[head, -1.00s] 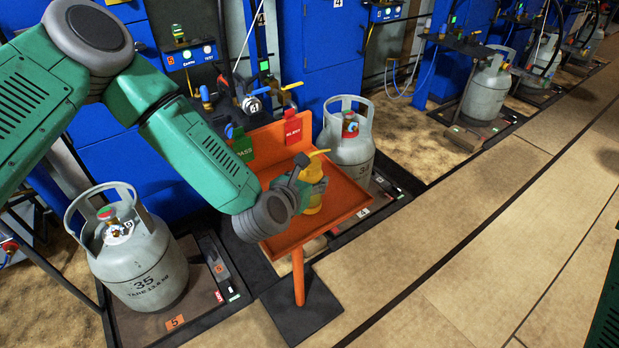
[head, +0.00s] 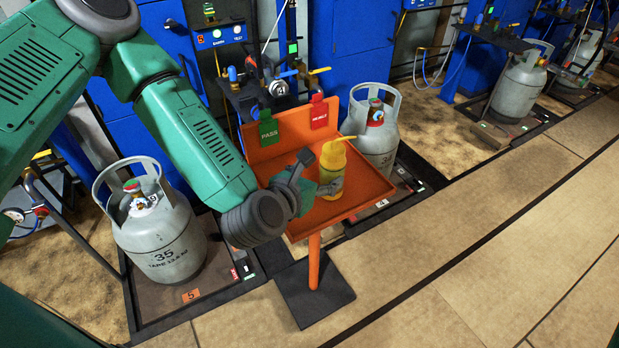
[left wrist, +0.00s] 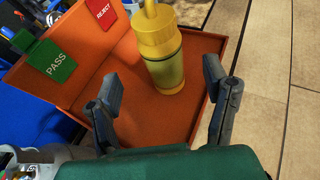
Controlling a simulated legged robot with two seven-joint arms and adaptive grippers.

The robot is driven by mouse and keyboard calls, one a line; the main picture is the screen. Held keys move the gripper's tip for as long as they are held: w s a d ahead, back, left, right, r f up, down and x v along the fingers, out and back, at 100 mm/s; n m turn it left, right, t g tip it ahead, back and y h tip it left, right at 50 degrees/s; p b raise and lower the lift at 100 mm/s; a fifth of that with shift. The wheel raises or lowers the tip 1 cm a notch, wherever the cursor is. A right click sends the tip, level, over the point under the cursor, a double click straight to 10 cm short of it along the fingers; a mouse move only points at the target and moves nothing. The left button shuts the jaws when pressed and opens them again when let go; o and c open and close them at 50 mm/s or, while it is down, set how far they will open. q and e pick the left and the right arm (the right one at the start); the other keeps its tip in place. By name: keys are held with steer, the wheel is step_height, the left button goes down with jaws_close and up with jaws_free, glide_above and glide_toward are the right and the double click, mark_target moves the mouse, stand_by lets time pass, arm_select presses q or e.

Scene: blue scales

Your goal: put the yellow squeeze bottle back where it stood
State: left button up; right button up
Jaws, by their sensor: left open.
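The yellow squeeze bottle (head: 333,168) stands upright on the orange tray stand (head: 352,204), with its spout pointing to the right in the head view. The left wrist view shows the bottle (left wrist: 162,50) beyond the fingertips, with tray floor (left wrist: 140,113) around it. My left gripper (head: 312,180) is to the left of the bottle, low over the tray. In the left wrist view its two fingers (left wrist: 160,95) are spread apart with nothing between them. The near finger and the palm hide part of the tray in the head view. My right gripper is not in view.
A green PASS tag (head: 268,129) and a red REJECT tag (head: 319,112) hang on the tray's back panel. A grey cylinder (head: 377,135) stands right behind the tray, and another marked 35 (head: 158,235) stands at left. The walkway at right is clear.

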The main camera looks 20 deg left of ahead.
arm_select(q)
steer(key=s+f+m+g+h, duration=0.1)
steer(key=s+f+m+g, duration=0.4)
steer(key=s+m, duration=0.45)
steer(key=s+f+m+g, duration=0.3)
steer(key=s+f+m, duration=0.55)
steer(key=m, duration=0.25)
steer(key=s+a+f+m+g+y, duration=0.2)
steer(key=s+a+f+m+g, duration=0.1)
steer(key=s+a+m, duration=0.7)
steer(key=s+m+g, duration=0.1)
steer(key=m, duration=0.3)
steer(key=shift+a+m+g+y, duration=0.3)
steer(key=shift+m+g, duration=0.05)
steer(key=shift+g, duration=0.05)
steer(key=shift+f, duration=0.15)
